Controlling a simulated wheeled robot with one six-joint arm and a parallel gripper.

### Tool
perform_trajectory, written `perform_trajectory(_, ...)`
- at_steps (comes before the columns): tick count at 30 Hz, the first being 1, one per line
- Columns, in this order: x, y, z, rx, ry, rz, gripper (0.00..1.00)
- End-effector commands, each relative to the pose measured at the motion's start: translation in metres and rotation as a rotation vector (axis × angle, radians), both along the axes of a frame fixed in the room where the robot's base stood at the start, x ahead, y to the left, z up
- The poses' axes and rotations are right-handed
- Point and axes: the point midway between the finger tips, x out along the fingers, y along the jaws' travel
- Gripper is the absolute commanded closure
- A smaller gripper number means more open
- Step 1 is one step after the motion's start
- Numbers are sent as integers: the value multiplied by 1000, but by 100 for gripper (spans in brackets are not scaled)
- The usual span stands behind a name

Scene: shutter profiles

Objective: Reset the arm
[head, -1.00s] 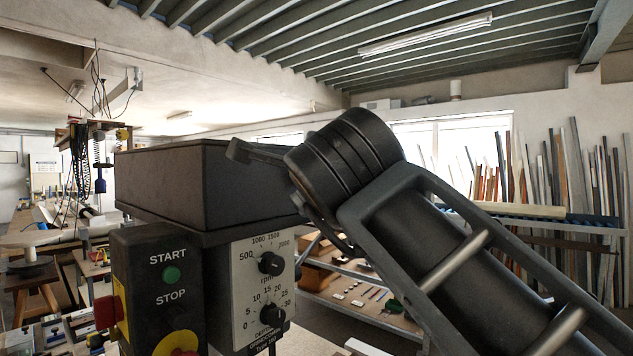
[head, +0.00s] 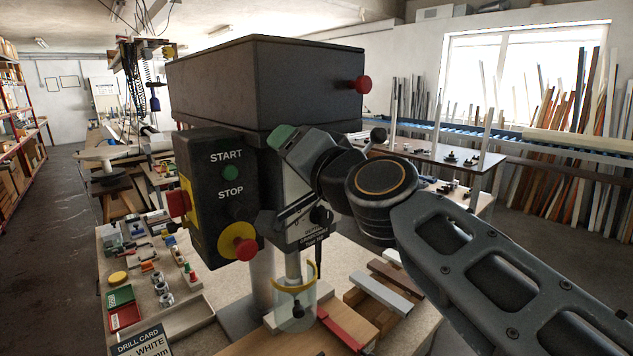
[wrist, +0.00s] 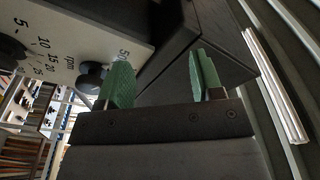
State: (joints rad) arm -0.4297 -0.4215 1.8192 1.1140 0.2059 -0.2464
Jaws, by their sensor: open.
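My gripper (head: 288,138) has green finger pads and is raised in front of the drill press head (head: 262,90), just below its dark box-shaped cover. In the wrist view my gripper (wrist: 161,80) shows two green fingers spread apart with nothing between them. The press's dial panel (wrist: 85,35) with its rpm scale lies at the upper left there, close beyond the fingers. In the head view my arm comes in from the lower right and hides most of that panel. I cannot tell whether the fingers touch the press.
A control box (head: 222,195) with START and STOP buttons is left of my gripper. Below are a clear guard (head: 293,306) around the drill and profile pieces (head: 380,290) on the bench. A small table (head: 440,155) stands behind. Open floor (head: 60,260) shows at left.

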Motion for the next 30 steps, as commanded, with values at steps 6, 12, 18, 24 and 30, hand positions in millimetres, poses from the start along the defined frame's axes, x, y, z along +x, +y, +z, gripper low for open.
perform_trajectory(6, -23, -33, -172, -519, 306, 102, 40)
perform_trajectory(12, -64, -103, -288, -867, 611, 91, 40)
perform_trajectory(18, -103, -165, -350, -1077, 808, 39, 40)
perform_trajectory(24, -115, -195, -361, -1072, 855, -51, 40)
perform_trajectory(30, -114, -198, -360, -1063, 860, -66, 40)
